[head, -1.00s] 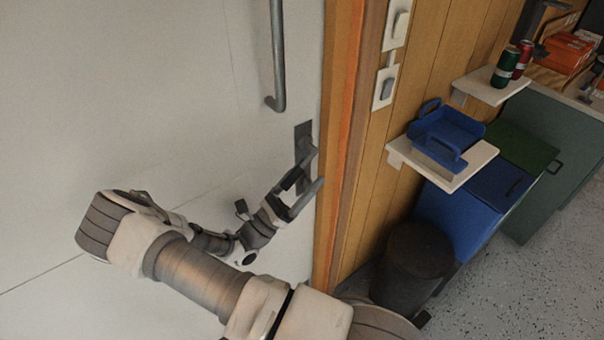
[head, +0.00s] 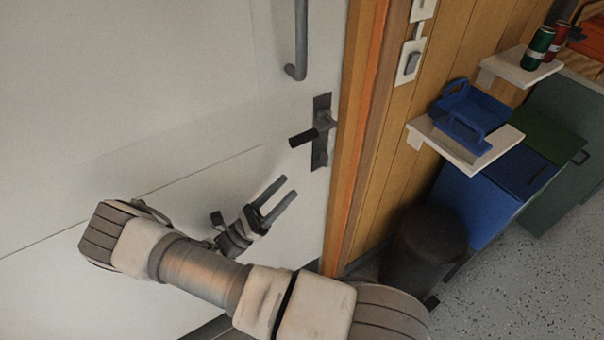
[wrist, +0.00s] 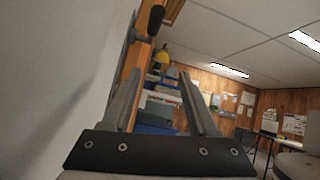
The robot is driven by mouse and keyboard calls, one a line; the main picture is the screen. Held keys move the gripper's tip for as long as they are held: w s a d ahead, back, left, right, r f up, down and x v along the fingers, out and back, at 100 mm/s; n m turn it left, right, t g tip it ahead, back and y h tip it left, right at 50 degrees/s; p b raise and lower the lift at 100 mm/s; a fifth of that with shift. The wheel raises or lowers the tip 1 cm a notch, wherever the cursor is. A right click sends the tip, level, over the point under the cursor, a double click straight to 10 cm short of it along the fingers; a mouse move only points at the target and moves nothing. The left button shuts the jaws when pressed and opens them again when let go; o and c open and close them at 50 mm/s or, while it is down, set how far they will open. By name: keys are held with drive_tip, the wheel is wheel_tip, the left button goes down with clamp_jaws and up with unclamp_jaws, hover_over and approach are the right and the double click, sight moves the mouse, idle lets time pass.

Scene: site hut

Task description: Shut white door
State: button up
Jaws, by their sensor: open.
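The white door (head: 150,90) fills the left of the head view, and its face also shows at the left of the wrist view (wrist: 50,80). Its right edge lies close along the orange-brown wooden frame (head: 352,130); I cannot tell whether it is fully shut. A dark lever handle (head: 305,138) on a dark plate sits near that edge, below a grey pull bar (head: 301,40). My gripper (head: 290,186) is open and empty, below and left of the lever, apart from it. In the wrist view my fingers (wrist: 160,78) have nothing between them.
Right of the frame, a white shelf (head: 410,128) with a blue caddy (head: 470,112) juts from the wood wall, above a dark bin (head: 430,240) and blue bin (head: 480,190). A higher shelf (head: 515,70) holds two cans. Speckled floor (head: 520,270) is clear at lower right.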

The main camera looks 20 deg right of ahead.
drive_tip(key=shift+v, duration=2.15)
